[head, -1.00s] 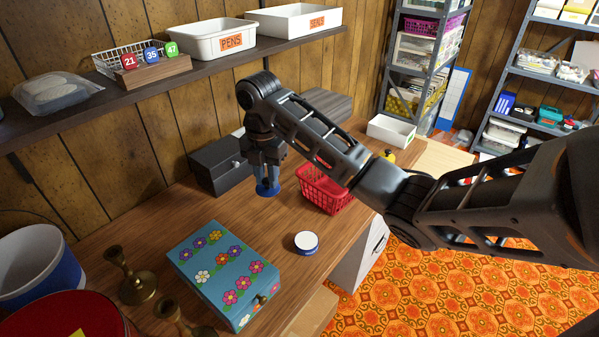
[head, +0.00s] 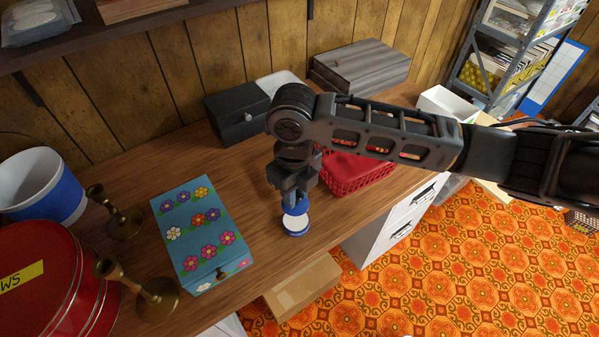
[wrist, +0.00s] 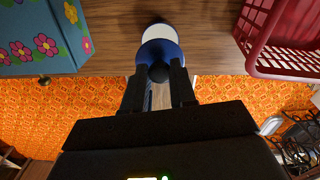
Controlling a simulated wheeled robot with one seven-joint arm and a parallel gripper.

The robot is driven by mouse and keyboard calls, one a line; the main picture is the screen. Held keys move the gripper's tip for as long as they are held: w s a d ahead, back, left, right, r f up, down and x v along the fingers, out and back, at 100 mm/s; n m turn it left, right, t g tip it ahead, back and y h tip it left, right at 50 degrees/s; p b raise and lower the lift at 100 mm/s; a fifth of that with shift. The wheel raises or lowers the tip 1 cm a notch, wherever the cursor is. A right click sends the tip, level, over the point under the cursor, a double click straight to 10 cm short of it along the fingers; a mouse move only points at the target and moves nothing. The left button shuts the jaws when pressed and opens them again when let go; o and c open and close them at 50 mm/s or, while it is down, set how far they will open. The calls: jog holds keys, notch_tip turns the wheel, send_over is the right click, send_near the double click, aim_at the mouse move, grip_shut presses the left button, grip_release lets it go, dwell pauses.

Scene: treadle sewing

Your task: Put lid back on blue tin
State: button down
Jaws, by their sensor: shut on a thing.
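The blue tin (head: 296,232) stands on the wooden table near its front edge, its pale round top partly showing. My gripper (head: 294,194) is over the tin, pointing down, and is shut on the blue lid (head: 298,208). In the wrist view the blue lid (wrist: 160,50) is between the fingertips (wrist: 159,74), with a dark knob at the grip. The lid covers part of the tin's pale top (wrist: 157,33). I cannot tell whether lid and tin touch.
A blue flowered box (head: 203,235) stands left of the tin, with brass candlesticks (head: 150,295) beyond it. A red basket (head: 355,175) is close on the right. A dark box (head: 238,115) is behind. The table's front edge is near the tin.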

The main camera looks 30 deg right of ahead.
jog(key=shift+f+b, duration=2.3)
jog(key=shift+f, duration=0.9)
jog(key=shift+f, duration=0.2)
jog(key=c, duration=0.8)
grip_release()
jog(key=o, duration=0.4)
jog(key=shift+o, duration=0.2)
jog(key=shift+r, duration=0.2)
